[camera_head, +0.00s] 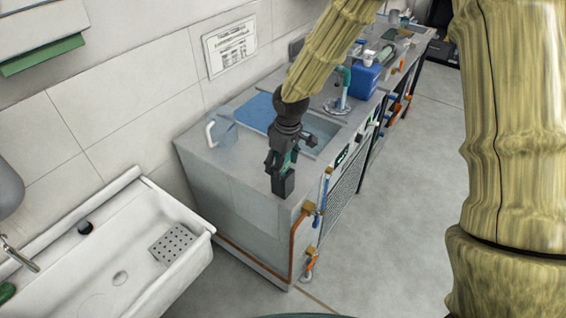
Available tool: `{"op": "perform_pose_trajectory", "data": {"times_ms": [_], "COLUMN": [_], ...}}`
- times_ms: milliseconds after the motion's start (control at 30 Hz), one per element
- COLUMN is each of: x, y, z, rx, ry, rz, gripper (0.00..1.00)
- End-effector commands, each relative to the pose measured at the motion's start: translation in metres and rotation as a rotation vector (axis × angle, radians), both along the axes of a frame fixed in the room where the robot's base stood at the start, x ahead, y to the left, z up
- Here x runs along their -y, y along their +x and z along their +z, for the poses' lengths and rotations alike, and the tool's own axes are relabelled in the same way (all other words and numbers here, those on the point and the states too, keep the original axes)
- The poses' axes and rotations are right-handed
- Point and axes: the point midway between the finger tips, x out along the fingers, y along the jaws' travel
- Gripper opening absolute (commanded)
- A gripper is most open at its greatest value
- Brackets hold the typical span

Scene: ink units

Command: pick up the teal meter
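My gripper (290,152) is black and points down over the near end of the grey counter. A small teal patch (291,158), likely the teal meter, shows between its dark fingers. A black block-like part (284,184) is just below, at the counter's front corner; I cannot tell whether it belongs to the meter. The fingers and the dark parts overlap in view, so most of the meter is hidden. I cannot tell whether the fingers touch it.
The grey counter (205,158) carries a clear jug (224,133), a blue board (257,112) beside a sink basin (322,130), a faucet (341,103) and a blue container (364,80). A white sink (135,255) stands at lower left. The floor at right is clear.

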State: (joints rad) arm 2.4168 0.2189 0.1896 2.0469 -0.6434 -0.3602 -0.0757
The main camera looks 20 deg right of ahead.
Motion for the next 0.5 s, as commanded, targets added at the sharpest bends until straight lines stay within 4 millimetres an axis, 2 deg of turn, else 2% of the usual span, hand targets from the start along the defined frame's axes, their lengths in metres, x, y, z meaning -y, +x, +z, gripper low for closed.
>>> {"op": "perform_pose_trajectory", "data": {"times_ms": [33, 200, 500], "x": [0.0000, 0.0000, 0.0000], "y": [0.0000, -0.0002, 0.0000], "z": [0.0001, 0.0002, 0.0008], "rx": [0.000, 0.000, 0.000], "ry": [0.000, 0.000, 0.000], "rz": [0.000, 0.000, 0.000], "gripper": [0.48, 0.17, 0.15]}}
